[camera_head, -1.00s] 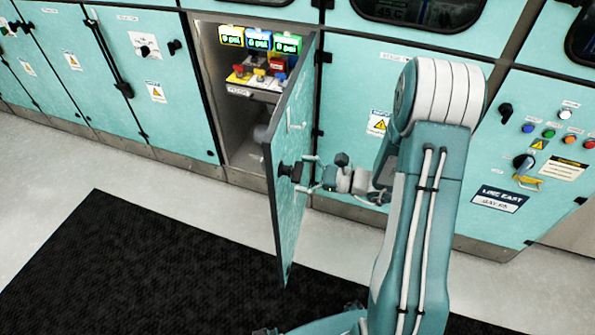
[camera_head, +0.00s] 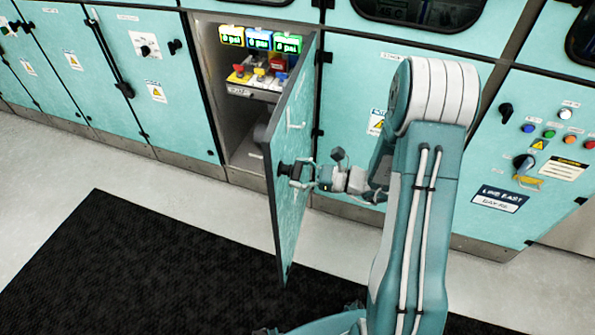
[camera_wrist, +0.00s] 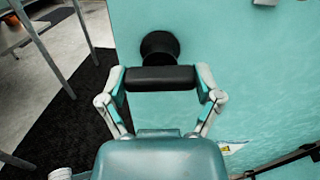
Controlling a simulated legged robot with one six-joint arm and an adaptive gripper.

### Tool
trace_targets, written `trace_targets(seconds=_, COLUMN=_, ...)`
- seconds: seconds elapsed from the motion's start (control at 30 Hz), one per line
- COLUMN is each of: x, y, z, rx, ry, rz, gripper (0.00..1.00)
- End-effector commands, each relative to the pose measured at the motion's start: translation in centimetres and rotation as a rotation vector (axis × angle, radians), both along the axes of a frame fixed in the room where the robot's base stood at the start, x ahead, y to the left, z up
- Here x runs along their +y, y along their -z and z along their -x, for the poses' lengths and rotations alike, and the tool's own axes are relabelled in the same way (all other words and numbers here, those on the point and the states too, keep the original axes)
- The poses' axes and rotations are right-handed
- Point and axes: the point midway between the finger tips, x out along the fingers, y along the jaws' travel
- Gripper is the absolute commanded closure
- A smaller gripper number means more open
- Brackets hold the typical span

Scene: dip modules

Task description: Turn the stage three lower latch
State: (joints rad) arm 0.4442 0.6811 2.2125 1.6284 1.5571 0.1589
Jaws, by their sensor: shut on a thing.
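The teal cabinet door (camera_head: 291,205) stands swung open in the head view. A black latch (camera_head: 283,169) sits on its lower part. In the wrist view the latch shows as a black bar (camera_wrist: 160,78) in front of a round black base (camera_wrist: 160,46) on the teal panel. My gripper (camera_wrist: 160,82) has one finger at each end of the bar and is shut on it. In the head view my gripper (camera_head: 298,172) is against the door at the latch. Any label at the latch is not readable.
Inside the open cabinet (camera_head: 240,150), several lit gauges (camera_head: 258,39) read psi above red, yellow and blue parts. A control panel (camera_head: 545,140) with buttons is at the right. A black mat (camera_head: 130,270) covers the floor in front. Closed cabinets line the left.

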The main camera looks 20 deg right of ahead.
Motion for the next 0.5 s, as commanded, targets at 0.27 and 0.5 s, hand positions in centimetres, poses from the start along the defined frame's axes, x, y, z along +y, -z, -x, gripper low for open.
trace_targets(seconds=0.27, x=-0.09, y=-0.01, z=-0.11, rx=0.093, ry=0.003, rz=-0.049, gripper=0.65)
trace_targets(seconds=0.5, x=-0.1, y=-0.01, z=-0.13, rx=0.091, ry=0.004, rz=-0.05, gripper=0.13)
